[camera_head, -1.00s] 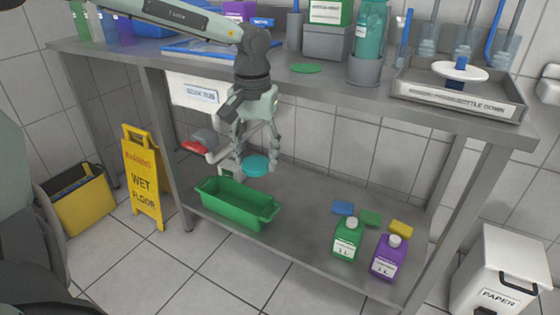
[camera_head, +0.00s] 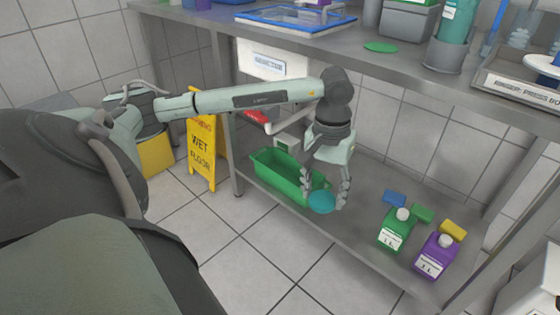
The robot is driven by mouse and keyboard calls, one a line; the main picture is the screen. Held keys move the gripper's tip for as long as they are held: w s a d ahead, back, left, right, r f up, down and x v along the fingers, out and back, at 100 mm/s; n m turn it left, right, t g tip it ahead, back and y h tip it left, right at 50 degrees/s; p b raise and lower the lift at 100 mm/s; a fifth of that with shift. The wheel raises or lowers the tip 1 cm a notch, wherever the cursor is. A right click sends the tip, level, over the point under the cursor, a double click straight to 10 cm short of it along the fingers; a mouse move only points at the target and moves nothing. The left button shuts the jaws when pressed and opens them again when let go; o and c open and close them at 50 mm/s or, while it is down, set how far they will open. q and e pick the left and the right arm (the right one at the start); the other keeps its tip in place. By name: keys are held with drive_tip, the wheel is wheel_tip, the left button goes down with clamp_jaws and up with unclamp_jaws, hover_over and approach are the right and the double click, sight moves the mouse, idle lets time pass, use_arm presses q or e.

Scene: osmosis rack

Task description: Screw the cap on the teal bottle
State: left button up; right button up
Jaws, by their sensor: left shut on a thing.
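A round teal cap (camera_head: 322,203) sits between the fingertips of my left gripper (camera_head: 325,192), which is shut on it. The gripper points down, with the cap in front of the lower shelf, near the right end of the green bin. The teal bottle (camera_head: 458,22) with a white label stands upright in a grey cup (camera_head: 444,56) on the upper counter at the right. The picture's top edge cuts off its upper part. The cap and bottle are well apart. My right gripper is not in view.
The green bin (camera_head: 268,172), a green bottle (camera_head: 395,232) and a purple bottle (camera_head: 434,258) stand on the lower shelf. The upper counter (camera_head: 330,45) lies above my gripper. A yellow wet-floor sign (camera_head: 201,150) stands at left. A green disc (camera_head: 380,47) lies on the counter.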

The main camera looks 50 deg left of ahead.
use_arm(q)
drive_tip(key=w+d+r+m, duration=0.2)
drive_tip(key=d, duration=0.4)
drive_tip(key=w+d+r+m, duration=0.2)
drive_tip(key=d, duration=0.5)
